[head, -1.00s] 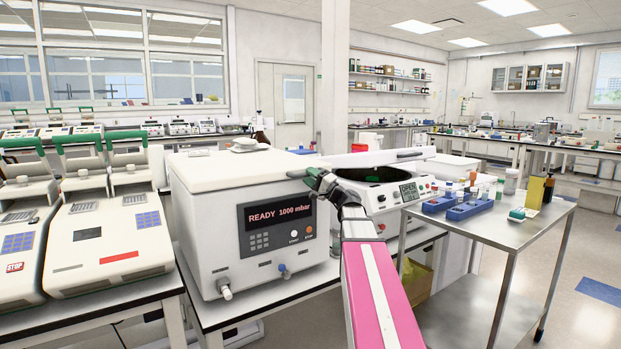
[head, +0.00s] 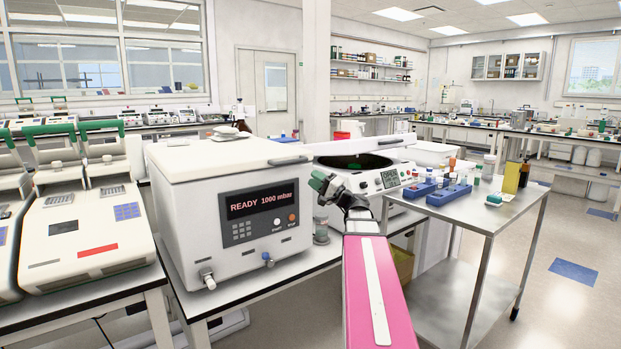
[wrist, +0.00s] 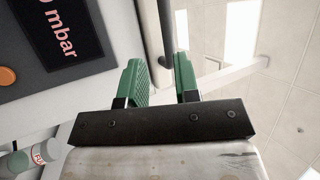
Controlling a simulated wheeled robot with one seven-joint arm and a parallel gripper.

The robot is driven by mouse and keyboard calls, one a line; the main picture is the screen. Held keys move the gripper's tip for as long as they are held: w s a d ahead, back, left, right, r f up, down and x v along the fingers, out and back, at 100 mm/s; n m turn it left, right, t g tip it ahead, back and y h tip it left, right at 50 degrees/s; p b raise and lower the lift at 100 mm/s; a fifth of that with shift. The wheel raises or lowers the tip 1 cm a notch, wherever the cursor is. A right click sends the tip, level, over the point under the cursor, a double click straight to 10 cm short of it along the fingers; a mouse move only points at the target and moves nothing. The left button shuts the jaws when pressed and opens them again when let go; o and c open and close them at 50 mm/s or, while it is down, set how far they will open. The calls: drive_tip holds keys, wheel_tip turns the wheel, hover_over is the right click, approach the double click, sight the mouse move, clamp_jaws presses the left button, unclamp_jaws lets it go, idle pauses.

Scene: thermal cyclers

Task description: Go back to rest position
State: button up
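My gripper (head: 322,183) has green fingers and is in front of the right side of a white box-shaped machine whose display reads "READY 1000 mbar" (head: 215,195). In the wrist view the two green fingers (wrist: 160,82) stand apart with a gap between them, and nothing shows held. Beyond the gap is a grey bar-like handle (wrist: 166,40) on the machine's edge. My gripper appears apart from the machine. My pink arm reaches up from the bottom of the head view.
Thermal cyclers (head: 82,225) with green-edged lids stand on the left bench. A round-chambered white device (head: 385,178) is behind my gripper. A steel cart (head: 490,215) with blue racks (head: 449,195) stands right. A lidded jar (head: 321,227) stands beside the machine. Floor at far right is open.

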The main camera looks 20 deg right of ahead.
idle(0.4)
drive_tip(key=s+a+f+n+g+h, duration=0.2)
drive_tip(key=a+f+g, duration=0.3)
drive_tip(key=a+f, duration=0.5)
drive_tip(key=s+a+f+n+g+h, duration=0.1)
drive_tip(key=s+a+f+g+h, duration=0.35)
drive_tip(key=f, duration=0.95)
drive_tip(key=s+a+f+n+g+h, duration=0.1)
drive_tip(key=s+f+n+g+h, duration=0.1)
drive_tip(key=s+f, duration=0.4)
drive_tip(key=s+a+f+n+g+h, duration=0.1)
drive_tip(key=s+f+g+h, duration=0.4)
drive_tip(key=f, duration=0.9)
drive_tip(key=shift+s+a+n+h, duration=0.15)
drive_tip(key=shift+s+n+h, duration=0.45)
drive_tip(key=shift+s+h, duration=0.45)
drive_tip(key=shift+c, duration=0.3)
